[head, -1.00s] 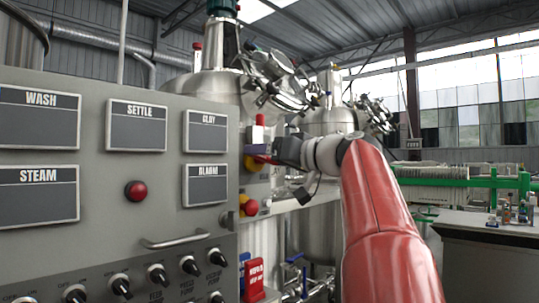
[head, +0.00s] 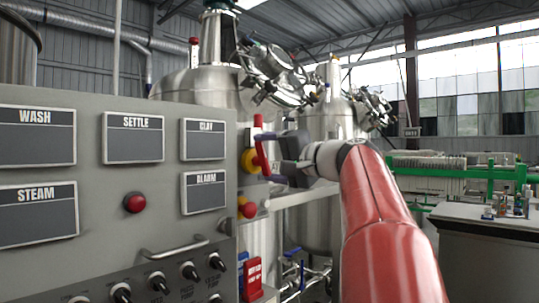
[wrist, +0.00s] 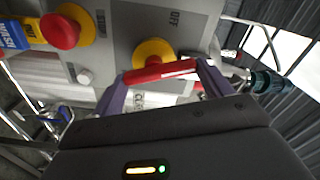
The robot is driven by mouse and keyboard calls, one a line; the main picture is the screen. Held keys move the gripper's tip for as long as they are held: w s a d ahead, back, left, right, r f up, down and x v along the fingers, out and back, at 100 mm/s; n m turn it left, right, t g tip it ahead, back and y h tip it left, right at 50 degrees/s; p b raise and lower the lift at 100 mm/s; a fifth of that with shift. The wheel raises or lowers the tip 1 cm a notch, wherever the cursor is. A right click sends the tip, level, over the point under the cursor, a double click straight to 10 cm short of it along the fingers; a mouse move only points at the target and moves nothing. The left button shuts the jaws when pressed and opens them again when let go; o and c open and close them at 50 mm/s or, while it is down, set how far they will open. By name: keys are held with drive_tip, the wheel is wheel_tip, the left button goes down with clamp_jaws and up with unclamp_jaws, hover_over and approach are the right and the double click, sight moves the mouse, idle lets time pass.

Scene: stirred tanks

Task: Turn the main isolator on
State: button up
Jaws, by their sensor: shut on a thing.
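The main isolator is a red bar handle (wrist: 160,72) on a round yellow base (wrist: 152,50), fixed to the side of the grey cabinet. In the head view the red handle (head: 261,156) stands near upright, slightly tilted, in front of its yellow base (head: 248,161). An OFF label (wrist: 172,18) is beside the base in the wrist view. My gripper (wrist: 163,76) is shut on the handle, one finger at each end of the bar. In the head view my gripper (head: 270,163) reaches it from the right. Part of the lettering below the handle is hidden.
A red emergency button (wrist: 60,30) on a yellow ring sits close beside the isolator, below it in the head view. The control panel (head: 90,180) with a red button and knobs fills the left. Steel tanks (head: 325,135) stand behind. A bench (head: 490,225) is at right.

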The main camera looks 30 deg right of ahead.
drive_tip(key=shift+d+f+m, duration=0.1)
drive_tip(key=shift+d+m, duration=0.05)
drive_tip(key=shift+m, duration=1.95)
drive_tip(key=o, duration=1)
drive_tip(key=b+v, duration=0.1)
drive_tip(key=v, duration=0.6)
drive_tip(key=shift+s+d, duration=0.15)
drive_tip(key=shift+s, duration=0.15)
